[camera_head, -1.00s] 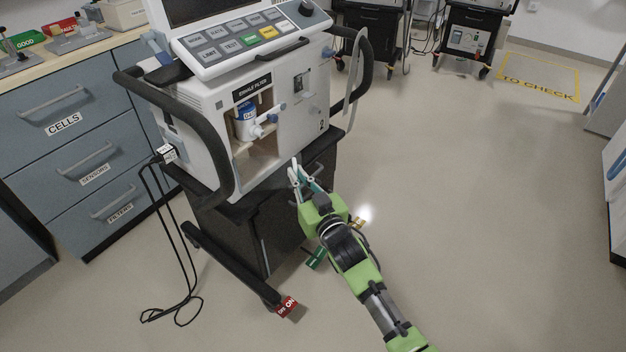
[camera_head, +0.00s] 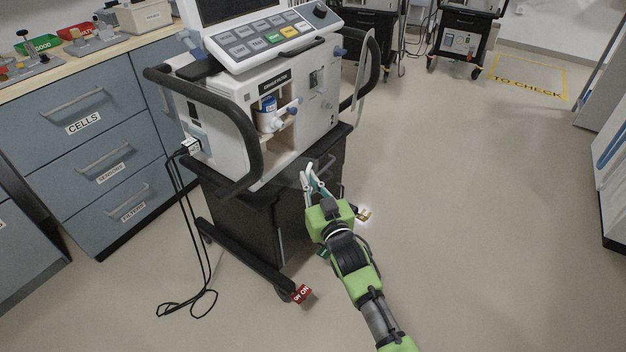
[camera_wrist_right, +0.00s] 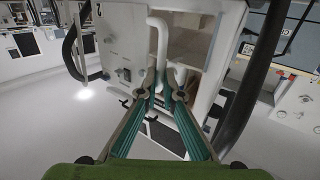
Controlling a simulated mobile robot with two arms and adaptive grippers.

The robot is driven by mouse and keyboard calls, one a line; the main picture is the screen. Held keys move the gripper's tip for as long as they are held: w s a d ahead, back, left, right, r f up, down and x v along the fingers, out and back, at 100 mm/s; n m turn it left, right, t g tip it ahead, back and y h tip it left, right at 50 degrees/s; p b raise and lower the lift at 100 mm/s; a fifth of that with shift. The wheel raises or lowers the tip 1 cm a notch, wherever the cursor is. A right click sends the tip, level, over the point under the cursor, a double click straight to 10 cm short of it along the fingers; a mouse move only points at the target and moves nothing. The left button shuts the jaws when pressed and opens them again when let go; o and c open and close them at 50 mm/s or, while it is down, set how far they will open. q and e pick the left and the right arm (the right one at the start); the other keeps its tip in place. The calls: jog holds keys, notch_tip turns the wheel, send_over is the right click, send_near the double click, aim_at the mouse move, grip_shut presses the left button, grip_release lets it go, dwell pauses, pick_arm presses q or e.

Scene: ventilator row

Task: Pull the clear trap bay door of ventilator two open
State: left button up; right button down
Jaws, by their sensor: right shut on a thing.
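Ventilator two (camera_head: 318,118) is a white unit on a black cart, with a "2" on its front in the wrist view. Its open-looking trap bay (camera_head: 285,142) has a tan interior and holds a blue and white canister (camera_head: 266,119). The clear door is hard to make out; a faint pane seems to stand out in front of the bay, near my fingers. My right gripper (camera_head: 311,174) is at the lower front of the unit. In the wrist view its fingers (camera_wrist_right: 166,88) close around the end of a white bent handle (camera_wrist_right: 155,35). My left gripper is not in view.
The black bumper bar (camera_head: 240,135) curves around the unit's left side. A cart leg with a red tag (camera_head: 301,294) sticks out low. Blue drawers (camera_head: 92,118) stand at left, with a cable hanging nearby. The floor (camera_head: 480,220) at right is clear.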

jog(key=c, duration=2.4)
grip_release()
jog(key=shift+a+r, duration=0.25)
jog(key=shift+a, duration=0.3)
jog(key=shift+o, duration=0.9)
jog(key=shift+a+f, duration=0.15)
jog(key=shift+a, duration=0.05)
jog(key=shift+s+d+f, duration=0.1)
jog(key=shift+d, duration=0.25)
jog(key=v, duration=1.1)
jog(key=shift+s, duration=0.35)
